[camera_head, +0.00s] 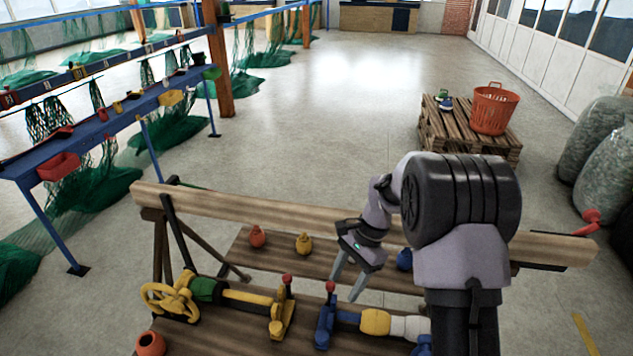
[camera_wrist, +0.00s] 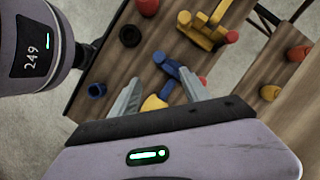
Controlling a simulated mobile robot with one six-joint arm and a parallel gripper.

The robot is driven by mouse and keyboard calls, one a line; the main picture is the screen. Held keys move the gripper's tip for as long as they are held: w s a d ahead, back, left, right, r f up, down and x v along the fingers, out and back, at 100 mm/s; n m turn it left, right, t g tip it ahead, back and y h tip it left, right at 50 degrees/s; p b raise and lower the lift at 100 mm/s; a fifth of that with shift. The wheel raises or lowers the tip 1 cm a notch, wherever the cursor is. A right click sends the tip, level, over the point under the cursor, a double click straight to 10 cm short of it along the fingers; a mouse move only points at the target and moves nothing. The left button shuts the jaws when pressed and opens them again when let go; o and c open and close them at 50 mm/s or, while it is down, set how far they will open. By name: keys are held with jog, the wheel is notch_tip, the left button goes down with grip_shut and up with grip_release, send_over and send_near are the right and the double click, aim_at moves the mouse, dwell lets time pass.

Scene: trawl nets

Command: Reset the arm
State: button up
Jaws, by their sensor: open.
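My gripper (camera_head: 346,284) hangs from my arm above the wooden workbench, with its two fingers spread apart and nothing between them. In the wrist view, my gripper (camera_wrist: 158,98) shows both fingertips apart over the bench. A blue tool with a red knob (camera_head: 325,318) lies on the bench just below and left of the fingers. It also shows between and beyond the fingers in the wrist view (camera_wrist: 172,68). A yellow part (camera_head: 375,322) and a white part lie to its right, partly hidden by my arm.
A yellow handwheel (camera_head: 170,298) and a yellow clamp (camera_head: 282,315) lie left on the bench. A wooden beam (camera_head: 260,208) runs behind. Red (camera_head: 257,237), yellow (camera_head: 304,244) and blue (camera_head: 404,259) small pots sit on a lower plank. A pallet (camera_head: 440,130) holds an orange basket (camera_head: 494,108).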

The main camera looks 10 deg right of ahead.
jog(key=s+a+r+n+t+h+b, duration=0.15)
jog(key=s+r+n+t+b, duration=0.3)
jog(key=s+r, duration=0.6)
jog(key=s+a+r+n+t+b, duration=0.1)
jog(key=s+n+t+b, duration=0.2)
jog(key=s, duration=1.1)
jog(key=shift+a+b, duration=0.15)
jog(key=shift+b, duration=0.75)
jog(key=shift+r+n+h, duration=0.1)
jog(key=shift+n+h, duration=0.15)
